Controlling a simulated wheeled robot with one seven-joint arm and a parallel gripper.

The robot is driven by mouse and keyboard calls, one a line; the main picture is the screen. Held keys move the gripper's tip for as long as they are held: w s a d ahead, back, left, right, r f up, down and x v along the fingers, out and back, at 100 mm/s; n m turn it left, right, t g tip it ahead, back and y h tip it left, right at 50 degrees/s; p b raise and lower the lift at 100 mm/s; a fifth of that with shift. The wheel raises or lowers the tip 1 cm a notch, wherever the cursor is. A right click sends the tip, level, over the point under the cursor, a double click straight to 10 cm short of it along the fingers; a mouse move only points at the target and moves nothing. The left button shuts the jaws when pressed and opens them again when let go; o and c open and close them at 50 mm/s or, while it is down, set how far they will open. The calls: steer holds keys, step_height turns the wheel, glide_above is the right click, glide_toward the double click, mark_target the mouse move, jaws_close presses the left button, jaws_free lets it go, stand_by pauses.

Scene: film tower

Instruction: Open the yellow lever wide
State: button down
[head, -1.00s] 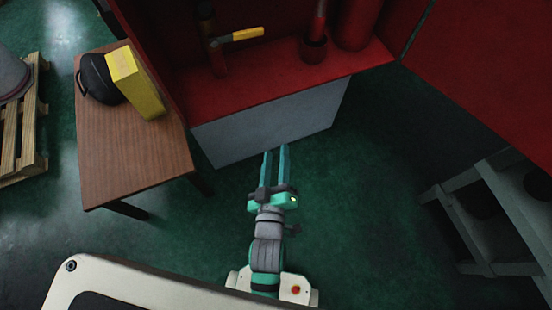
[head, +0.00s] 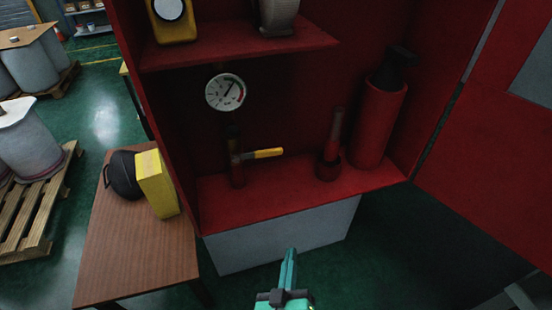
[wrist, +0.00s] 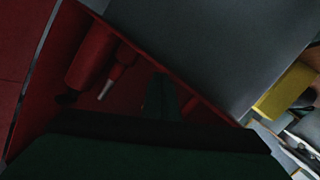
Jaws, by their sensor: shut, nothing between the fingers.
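The yellow lever (head: 265,153) sits on a dark upright pipe (head: 235,165) inside the red cabinet, above its lower shelf. It sticks out roughly level to the right in the head view. My gripper (head: 289,252) is low in the head view, in front of the cabinet's pale lower front, apart from the lever. Its fingers are together and empty. In the wrist view the dark fingers (wrist: 160,92) point into the cabinet; I cannot make out the lever there.
The cabinet door (head: 490,170) stands open at right. A wooden table (head: 135,250) with a yellow box (head: 157,183) is at left.

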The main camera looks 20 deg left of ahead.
steer(key=w+r+m+y, duration=0.1)
steer(key=w+r+m, duration=0.1)
steer(key=w+r, duration=0.4)
step_height(320, 180, up, 17)
steer(key=g+y, duration=0.4)
steer(key=y, duration=0.2)
glide_above(258, 155)
steer(key=d, duration=0.5)
steer(key=shift+n, duration=0.4)
steer(key=f, duration=0.4)
steer(key=shift+w+f, duration=0.2)
steer(key=shift+w, duration=0.1)
steer(key=shift+a, duration=0.15)
steer(key=shift+f, duration=0.1)
